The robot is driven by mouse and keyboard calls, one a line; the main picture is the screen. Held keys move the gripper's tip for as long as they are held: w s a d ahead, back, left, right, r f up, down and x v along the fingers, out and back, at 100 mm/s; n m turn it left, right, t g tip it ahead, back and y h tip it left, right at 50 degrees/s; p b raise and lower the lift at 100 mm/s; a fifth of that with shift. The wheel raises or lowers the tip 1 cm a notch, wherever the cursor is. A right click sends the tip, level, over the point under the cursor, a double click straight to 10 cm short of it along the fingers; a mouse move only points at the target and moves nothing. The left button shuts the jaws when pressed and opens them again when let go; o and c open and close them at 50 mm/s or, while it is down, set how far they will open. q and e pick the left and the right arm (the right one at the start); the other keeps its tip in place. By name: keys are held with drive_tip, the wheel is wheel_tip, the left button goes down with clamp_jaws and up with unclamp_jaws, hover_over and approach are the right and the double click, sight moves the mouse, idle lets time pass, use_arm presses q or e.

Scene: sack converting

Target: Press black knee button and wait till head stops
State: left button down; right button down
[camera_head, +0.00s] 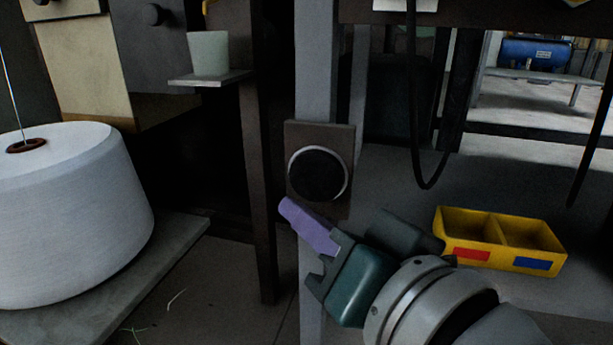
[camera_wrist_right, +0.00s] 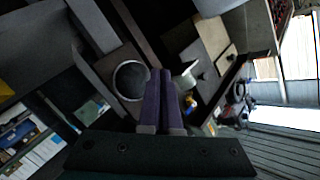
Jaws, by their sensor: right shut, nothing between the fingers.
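The black knee button (camera_head: 318,174) is a large round disc with a pale rim on a dark plate, fixed to a grey upright leg. My right gripper (camera_head: 284,204) is shut and empty, its purple fingers pointing up and left, just below and left of the button in the head view. In the right wrist view the button (camera_wrist_right: 130,80) shows just left of the shut purple fingers (camera_wrist_right: 160,76). I cannot tell whether the fingertips touch the plate or the button. The sewing head is not clearly in view. My left gripper is not in view.
A big white thread cone (camera_head: 70,215) stands on a grey board at left. A pale cup (camera_head: 208,53) sits on a small shelf. A yellow two-part bin (camera_head: 500,262) lies right of my wrist. A black cable (camera_head: 416,120) hangs in a loop right of the button.

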sight(297, 178)
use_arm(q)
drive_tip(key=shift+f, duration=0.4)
use_arm(e)
drive_tip(key=w, duration=0.2)
drive_tip(key=w+d, duration=0.1)
drive_tip(key=shift+w+d, duration=0.1)
drive_tip(key=shift+w, duration=0.25)
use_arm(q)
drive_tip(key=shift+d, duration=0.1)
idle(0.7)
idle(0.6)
use_arm(e)
drive_tip(key=shift+w+d, duration=0.15)
drive_tip(key=shift+w, duration=0.25)
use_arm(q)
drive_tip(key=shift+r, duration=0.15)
